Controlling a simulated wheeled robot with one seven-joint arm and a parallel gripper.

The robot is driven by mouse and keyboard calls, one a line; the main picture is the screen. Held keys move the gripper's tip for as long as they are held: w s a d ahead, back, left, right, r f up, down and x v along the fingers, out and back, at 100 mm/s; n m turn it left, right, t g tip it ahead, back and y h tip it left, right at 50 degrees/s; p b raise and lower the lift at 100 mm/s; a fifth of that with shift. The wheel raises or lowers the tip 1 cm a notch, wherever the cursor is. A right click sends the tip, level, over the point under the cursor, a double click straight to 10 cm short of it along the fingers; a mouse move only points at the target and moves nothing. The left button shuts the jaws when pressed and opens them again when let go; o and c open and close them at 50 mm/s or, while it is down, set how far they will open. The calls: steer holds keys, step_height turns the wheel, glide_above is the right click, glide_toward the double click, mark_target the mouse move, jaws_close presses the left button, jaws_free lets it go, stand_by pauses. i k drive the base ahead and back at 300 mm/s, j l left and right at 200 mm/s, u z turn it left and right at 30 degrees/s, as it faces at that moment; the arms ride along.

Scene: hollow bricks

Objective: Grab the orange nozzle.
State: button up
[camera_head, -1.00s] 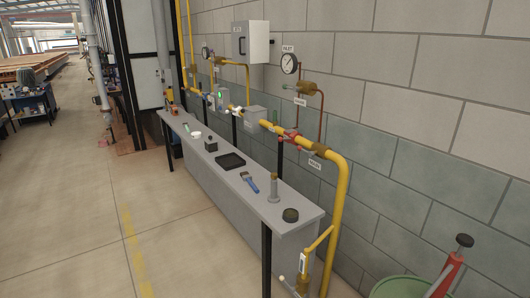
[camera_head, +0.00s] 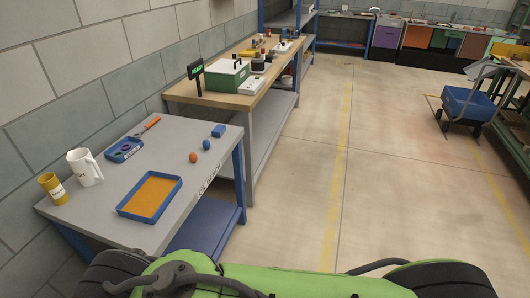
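I cannot pick out an orange nozzle for certain. A thin orange-handled item (camera_head: 152,123) lies at the back of the grey table (camera_head: 110,206) on the left; it is too small to tell what it is. A small orange ball-like thing (camera_head: 193,157) stands nearer the table's right edge. An orange-yellow surface shows inside a blue-rimmed tray (camera_head: 122,211) at the front. My gripper is not in view.
A white mug (camera_head: 85,168), a yellow cup (camera_head: 52,188) and a blue tray of small parts (camera_head: 123,150) share the table. A wooden bench (camera_head: 255,85) stands behind. A green, black-tyred machine (camera_head: 290,282) fills the bottom edge. The floor (camera_head: 310,150) right of the tables is clear.

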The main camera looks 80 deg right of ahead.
mark_target(193, 157)
steer(key=z, duration=2.15)
steer(key=i+l+u, duration=0.2)
steer(key=u, duration=0.25)
steer(key=i+l+u, duration=0.6)
steer(key=l+u, duration=0.25)
steer(key=i+l+u, duration=0.15)
steer(key=l+u, duration=0.25)
